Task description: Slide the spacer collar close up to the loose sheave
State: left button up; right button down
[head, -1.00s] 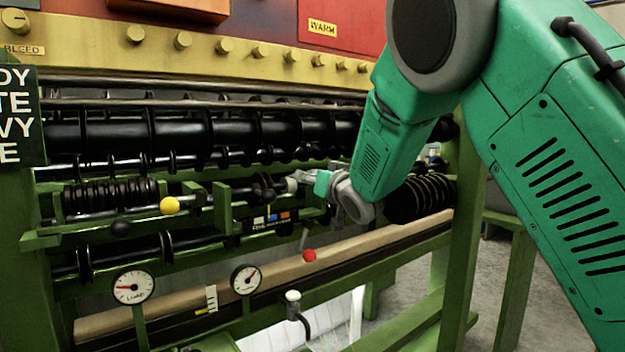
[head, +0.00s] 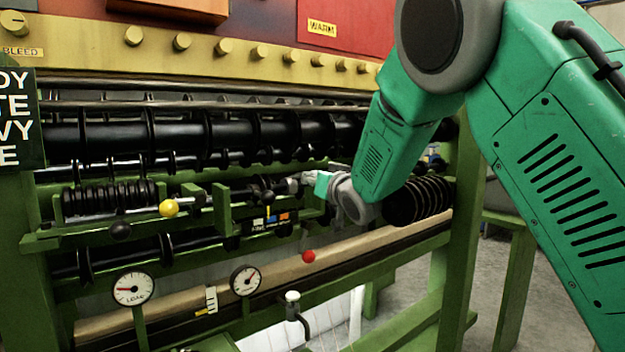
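My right arm comes in from the right, and its small grey gripper (head: 290,185) is at the rod in the middle of the green frame. Dark round parts (head: 262,190) sit on that rod just left of the fingertips. I cannot tell which of them is the spacer collar or the loose sheave, nor whether the gripper touches them. The fingers are too small and partly hidden to show whether they are open or shut. A row of black discs (head: 110,196) sits on the same rod line at the left. My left gripper is out of view.
Green uprights (head: 221,208) flank the middle rod section. A yellow knob (head: 169,208), a black knob (head: 120,230) and a red knob (head: 308,256) stick out in front. Two gauges (head: 133,288) stand below. Larger black discs (head: 420,200) are close under my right forearm.

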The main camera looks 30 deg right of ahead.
jog(key=c, duration=1.2)
grip_release()
jog(key=s, duration=0.8)
jog(key=s+a, duration=0.1)
jog(key=s, duration=0.3)
jog(key=shift+a+f, duration=0.1)
jog(key=shift+w, duration=0.1)
